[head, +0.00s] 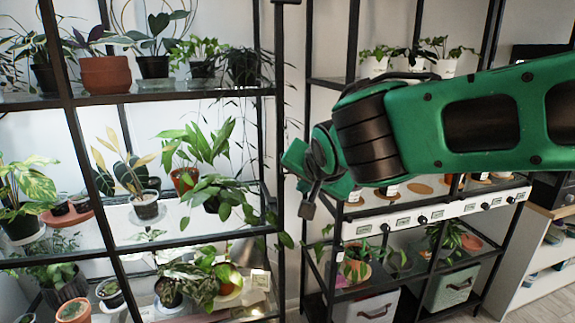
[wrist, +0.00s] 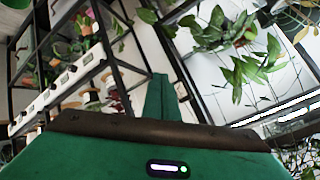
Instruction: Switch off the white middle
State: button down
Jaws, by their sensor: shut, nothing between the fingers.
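A white strip (head: 462,207) with several black knobs and small labels runs along the front of the right-hand shelf rack. It also shows at the left of the wrist view (wrist: 58,84). The labels are too small to read, so I cannot tell which control is the white middle one. My gripper (head: 308,208) is shut and empty, in front of the gap between the two racks, left of the strip's left end and apart from it in the picture. Its fingers (wrist: 160,88) point up in the wrist view. My green arm hides part of the right rack above the strip.
A black-framed plant rack (head: 165,240) with lit shelves fills the left, its right post close to my gripper. Leaves (head: 232,200) overhang its edge. Below the strip are potted plants and two light bins (head: 452,288). A pale wooden shelf unit (head: 530,255) stands at right.

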jog(key=shift+w, duration=0.1)
jog(key=w+a+r, duration=0.1)
jog(key=w+a, duration=0.1)
jog(key=w, duration=0.6)
jog(key=shift+a, duration=0.15)
jog(key=shift+w, duration=0.15)
dwell(2.0)
jog(key=shift+w+a+r, duration=0.1)
jog(key=shift+w, duration=0.25)
jog(key=shift+w+a+r, duration=0.1)
jog(key=shift+w, duration=0.15)
dwell(0.5)
jog(key=shift+s, duration=0.15)
jog(key=shift+s+d, duration=0.2)
jog(key=shift+s, duration=0.35)
dwell(0.3)
jog(key=shift+s+d+f, duration=0.15)
jog(key=shift+s+d, duration=0.1)
jog(key=shift+s, duration=0.55)
jog(key=shift+s+d+f, duration=0.1)
jog(key=shift+s+d, duration=0.1)
jog(key=shift+s, duration=0.6)
jog(key=shift+s+d+f, duration=0.15)
jog(key=shift+s+d, duration=0.1)
jog(key=shift+s, duration=0.55)
